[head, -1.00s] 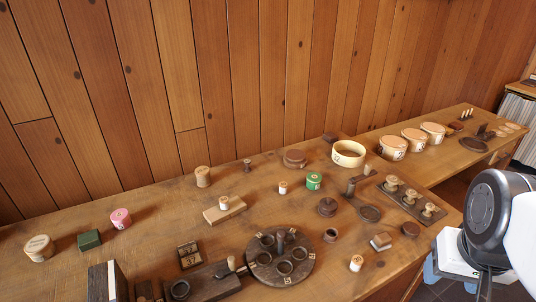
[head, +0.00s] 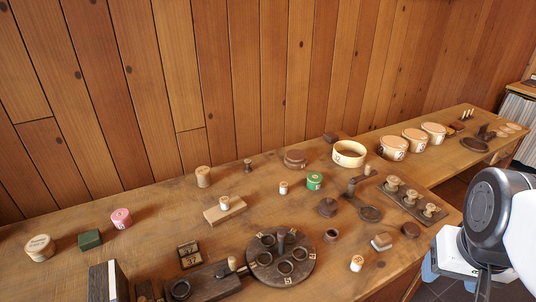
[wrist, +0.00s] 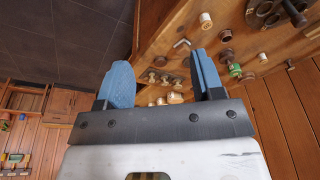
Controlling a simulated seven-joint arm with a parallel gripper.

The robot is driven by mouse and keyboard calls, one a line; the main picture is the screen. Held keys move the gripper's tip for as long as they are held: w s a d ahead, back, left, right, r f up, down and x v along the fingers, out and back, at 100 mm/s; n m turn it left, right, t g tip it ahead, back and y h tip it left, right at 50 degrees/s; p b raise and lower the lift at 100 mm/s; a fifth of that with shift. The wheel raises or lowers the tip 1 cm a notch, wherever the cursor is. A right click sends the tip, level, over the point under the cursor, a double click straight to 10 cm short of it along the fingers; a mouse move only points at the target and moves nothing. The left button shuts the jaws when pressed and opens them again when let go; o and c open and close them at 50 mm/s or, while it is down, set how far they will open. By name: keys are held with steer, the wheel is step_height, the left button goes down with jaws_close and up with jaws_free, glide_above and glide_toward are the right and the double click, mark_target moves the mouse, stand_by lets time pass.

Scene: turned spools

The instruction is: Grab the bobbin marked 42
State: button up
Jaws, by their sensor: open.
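I cannot make out a 42 on any bobbin in these frames. In the head view, a pink spool (head: 121,218) and a wide pale wooden spool (head: 40,247) stand at the left. A green spool (head: 314,181) stands mid-bench, and a small pale spool (head: 357,263) is near the front edge. Plain wooden spools stand at the back (head: 203,176) and on a block (head: 224,203). Three spools sit on a dark rack (head: 411,205) at the right. My gripper (wrist: 160,65) shows in the wrist view, its blue fingers wide apart with nothing between them; the bench is beyond.
A dark round holder (head: 306,270) with several cups stands at the front middle, beside a small frame reading 37 (head: 190,256). A round pale box (head: 348,153) and lidded tubs (head: 393,148) stand farther right. Bare bench lies left of the middle.

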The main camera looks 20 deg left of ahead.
steer(key=w+a+m+y, duration=0.5)
steer(key=w+a+y, duration=0.2)
steer(key=w+a, duration=1.05)
steer(key=m+t+y, duration=0.3)
steer(key=m+y, duration=0.2)
steer(key=m, duration=0.7)
glide_above(249, 163)
steer(key=s+d, duration=0.9)
steer(key=d, duration=0.4)
step_height(249, 163, down, 9)
steer(key=w+a+f+m, duration=0.2)
steer(key=a+f, duration=0.1)
steer(key=f, duration=0.1)
steer(key=w+a+f+m+t, duration=0.1)
steer(key=w+a+f+m, duration=0.1)
steer(key=a+f+m, duration=0.1)
steer(key=w+a+f+m+t+h, duration=0.1)
steer(key=w+a+f+m, duration=0.1)
steer(key=a+f, duration=0.1)
steer(key=shift+w+f, duration=0.25)
steer(key=shift+f, duration=0.6)
steer(key=shift+w+a+f+m, duration=0.15)
steer(key=shift+a+f+m, duration=0.15)
steer(key=shift+f+m, duration=0.2)
steer(key=shift+x, duration=1.25)
